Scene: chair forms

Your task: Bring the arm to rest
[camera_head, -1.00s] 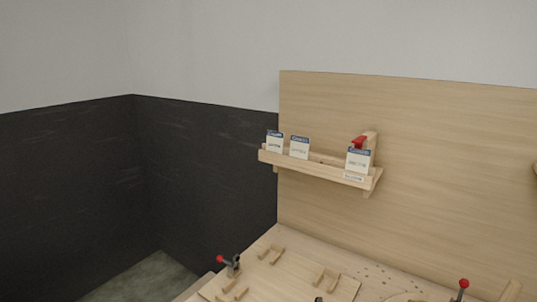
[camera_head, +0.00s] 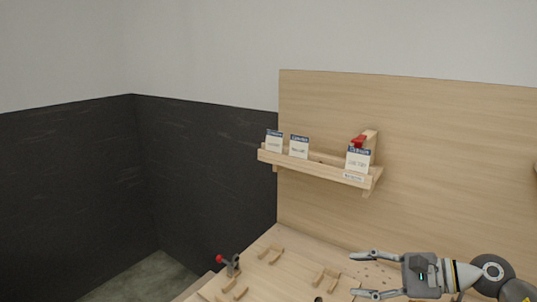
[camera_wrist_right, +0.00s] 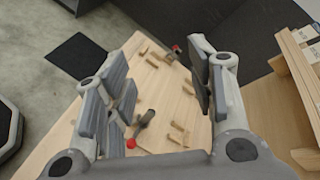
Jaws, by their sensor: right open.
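My right gripper (camera_head: 362,275) reaches in from the right edge of the head view, above the wooden bench, with its fingers pointing left. Its two fingers are spread wide. In the right wrist view the gripper (camera_wrist_right: 160,95) is open, with nothing between its finger pads, and the bench top shows below it. My left gripper is in neither view.
The wooden bench (camera_head: 262,262) carries wooden blocks (camera_head: 270,255) and a red-knobbed clamp (camera_head: 230,265). Behind it stands a wooden back panel (camera_head: 440,150) with a shelf (camera_head: 315,170) holding cards (camera_head: 299,147).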

